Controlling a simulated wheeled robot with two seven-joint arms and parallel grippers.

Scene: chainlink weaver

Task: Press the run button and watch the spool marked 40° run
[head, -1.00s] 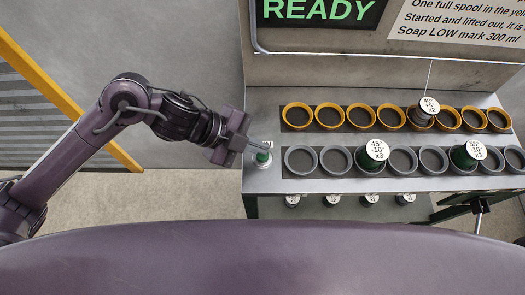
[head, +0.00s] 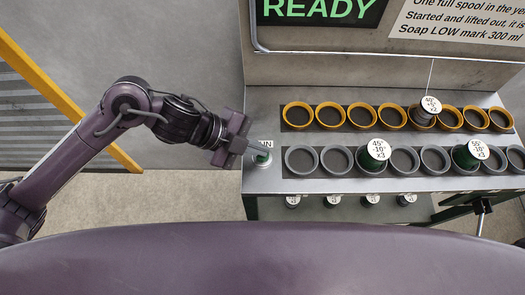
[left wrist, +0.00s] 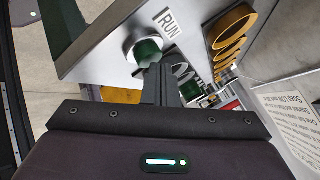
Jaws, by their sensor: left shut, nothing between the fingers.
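The green run button (head: 262,158) sits at the left end of the grey bench, beside a label reading RUN. It also shows in the left wrist view (left wrist: 147,52), in a pale collar. My left gripper (head: 262,149) is shut and empty, its fingertips over the button's edge; I cannot tell if they touch it. The spool marked 40° (head: 430,106) stands in the yellow-ringed back row, with a thread rising from it; its label is small and hard to read. A sign (head: 318,8) above reads READY. My right gripper is not in view.
Green spools marked 45° (head: 377,150) and 55° (head: 475,150) stand in the grey-ringed front row. The other rings look empty. Several spools sit on a shelf below (head: 372,200). A metal rail (head: 380,56) runs along the back panel.

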